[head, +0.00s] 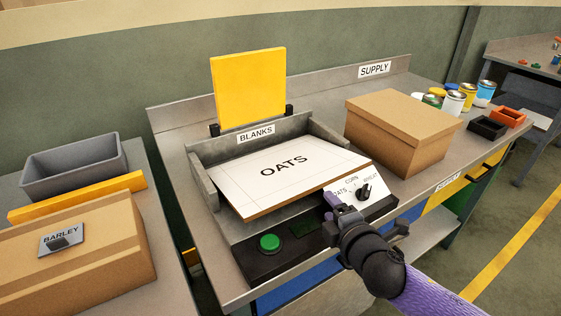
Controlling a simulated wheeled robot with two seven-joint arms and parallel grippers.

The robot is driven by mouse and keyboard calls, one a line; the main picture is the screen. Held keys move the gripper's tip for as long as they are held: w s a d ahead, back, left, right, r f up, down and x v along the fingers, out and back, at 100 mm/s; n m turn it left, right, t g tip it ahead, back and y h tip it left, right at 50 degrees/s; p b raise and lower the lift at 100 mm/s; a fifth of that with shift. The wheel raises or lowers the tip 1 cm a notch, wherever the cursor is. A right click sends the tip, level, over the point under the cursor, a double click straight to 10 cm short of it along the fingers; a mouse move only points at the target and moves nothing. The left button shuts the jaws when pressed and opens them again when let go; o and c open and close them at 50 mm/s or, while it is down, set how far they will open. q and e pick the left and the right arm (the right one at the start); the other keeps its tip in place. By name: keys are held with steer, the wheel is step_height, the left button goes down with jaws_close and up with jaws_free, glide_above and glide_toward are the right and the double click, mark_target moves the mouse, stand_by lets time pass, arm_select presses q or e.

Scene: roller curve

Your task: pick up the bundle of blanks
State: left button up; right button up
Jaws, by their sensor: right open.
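The bundle of blanks (284,172) is a flat white stack with a brown edge, printed OATS. It lies in a grey tray (203,178) labelled BLANKS, and its front edge sticks out over the control panel. My right gripper (342,213) is open at the front right edge of the bundle, in front of the panel with the selector knob. I cannot tell whether a finger touches the bundle. My left gripper is not in view.
A green button (269,242) and a selector knob (364,191) sit on the panel. A yellow plate (248,88) stands behind the tray. A closed cardboard box (402,128) stands to the right, with cans (453,103) beyond. A BARLEY box (105,265) and grey bin (75,165) are left.

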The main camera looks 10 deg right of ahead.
mark_target(308, 181)
steer(key=b+x, duration=0.1)
steer(key=x, duration=0.2)
steer(key=b+x, duration=0.1)
steer(key=x, duration=0.2)
steer(key=a+b+x, duration=0.1)
steer(key=x, duration=0.3)
steer(key=shift+w+r, duration=0.1)
steer(key=shift+w, duration=0.15)
steer(key=shift+r, duration=0.1)
jaws_close()
